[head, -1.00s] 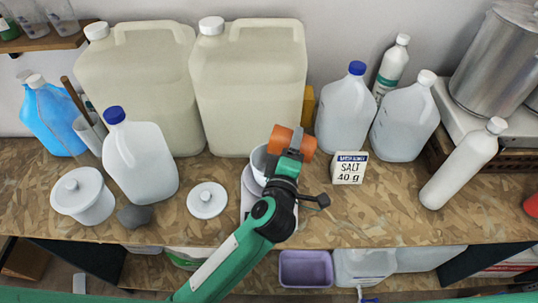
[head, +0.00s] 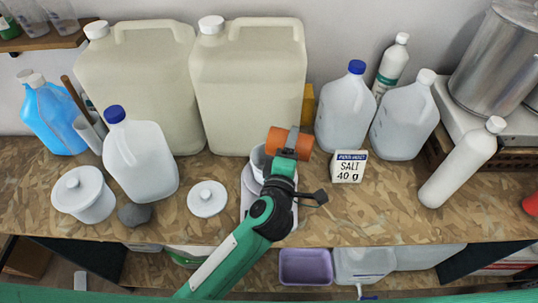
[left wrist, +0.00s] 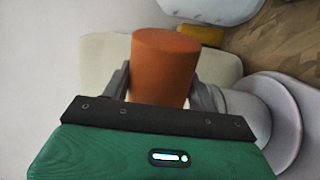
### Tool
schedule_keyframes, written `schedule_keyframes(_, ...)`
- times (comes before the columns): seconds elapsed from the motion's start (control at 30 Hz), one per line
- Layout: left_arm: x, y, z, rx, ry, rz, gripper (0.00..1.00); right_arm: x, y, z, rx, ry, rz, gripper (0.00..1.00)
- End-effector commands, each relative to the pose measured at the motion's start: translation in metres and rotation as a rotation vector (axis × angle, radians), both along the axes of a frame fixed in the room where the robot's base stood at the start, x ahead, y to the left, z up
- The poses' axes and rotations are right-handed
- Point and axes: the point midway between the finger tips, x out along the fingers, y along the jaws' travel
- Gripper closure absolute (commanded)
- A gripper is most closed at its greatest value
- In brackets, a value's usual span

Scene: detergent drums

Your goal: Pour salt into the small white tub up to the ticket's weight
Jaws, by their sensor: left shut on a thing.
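My left gripper (head: 291,143) is shut on an orange cylinder (head: 304,144), which lies tipped on its side in the head view. The cylinder also shows between the two fingers in the left wrist view (left wrist: 165,68). The small white tub (head: 258,161) stands just left of and below the cylinder, partly hidden by my gripper and arm. It stands on a pale scale (head: 247,203), mostly covered by my arm; its display is not visible. I cannot see any salt falling or inside the tub. The ticket (head: 348,167) reads "SALT 40 g" and stands to the right. My right gripper is not in view.
Two large cream canisters (head: 249,95) stand behind the tub. Jugs (head: 345,115) stand to the right, and a blue-capped jug (head: 140,160) to the left. A white lid (head: 207,199) and a lidded pot (head: 84,195) lie left. The front right bench (head: 380,220) is clear.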

Motion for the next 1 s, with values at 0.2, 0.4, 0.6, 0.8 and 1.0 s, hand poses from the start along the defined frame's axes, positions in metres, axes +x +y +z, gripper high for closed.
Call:
schedule_keyframes(0.2,0.0002,0.0006,0.0014,-0.018,0.005,0.000,0.66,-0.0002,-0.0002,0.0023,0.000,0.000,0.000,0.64)
schedule_keyframes(0.4,0.0002,0.0013,0.0025,-0.035,0.009,0.000,0.66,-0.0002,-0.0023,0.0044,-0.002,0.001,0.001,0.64)
schedule_keyframes(0.6,0.0004,0.0019,0.0034,-0.051,0.014,0.000,0.66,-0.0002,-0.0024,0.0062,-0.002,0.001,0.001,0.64)
schedule_keyframes(0.8,0.0006,0.0025,0.0042,-0.067,0.019,0.000,0.66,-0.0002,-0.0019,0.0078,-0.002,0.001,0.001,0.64)
schedule_keyframes(1.0,0.0007,0.0031,0.0054,-0.085,0.022,0.000,0.66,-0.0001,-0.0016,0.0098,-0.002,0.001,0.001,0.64)
